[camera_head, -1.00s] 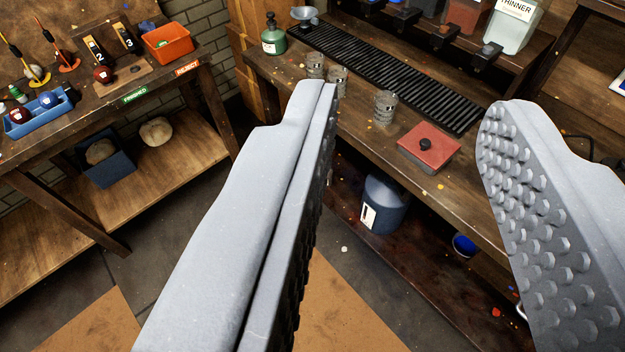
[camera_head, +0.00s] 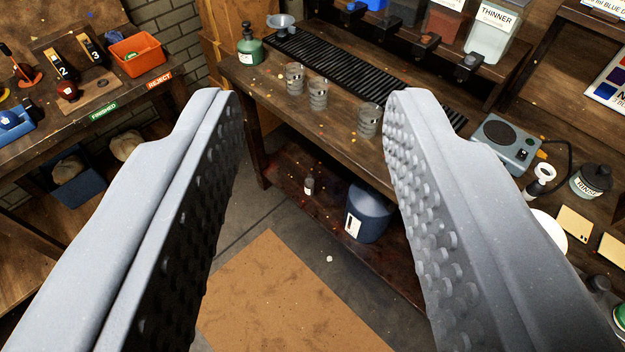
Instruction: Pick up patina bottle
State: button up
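My gripper (camera_head: 312,97) is open and empty, its two grey studded fingers reaching up the picture, well apart. A green bottle (camera_head: 249,50) with a dark cap and a pale label stands upright at the back left of the workbench, beyond the left fingertip. A small dark bottle (camera_head: 309,186) with a pale label stands on the shelf below, seen between the fingers. No label reading patina is legible on either, so I cannot tell which is the patina bottle. Neither bottle is touched by my gripper.
Several glasses (camera_head: 318,93) stand along the front of the workbench (camera_head: 345,138). A black ribbed mat (camera_head: 325,62) lies behind them. A blue container (camera_head: 368,212) is on the lower shelf. A hotplate (camera_head: 507,143) and jar (camera_head: 590,180) are at right. Floor between the benches is open.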

aim_at(310, 182)
jog(key=z, duration=0.05)
jog(key=i, duration=0.85)
jog(key=u, duration=1.3)
jog(key=k, duration=0.7)
jog(key=z, duration=0.45)
jog(key=i, duration=1)
jog(key=z, duration=0.05)
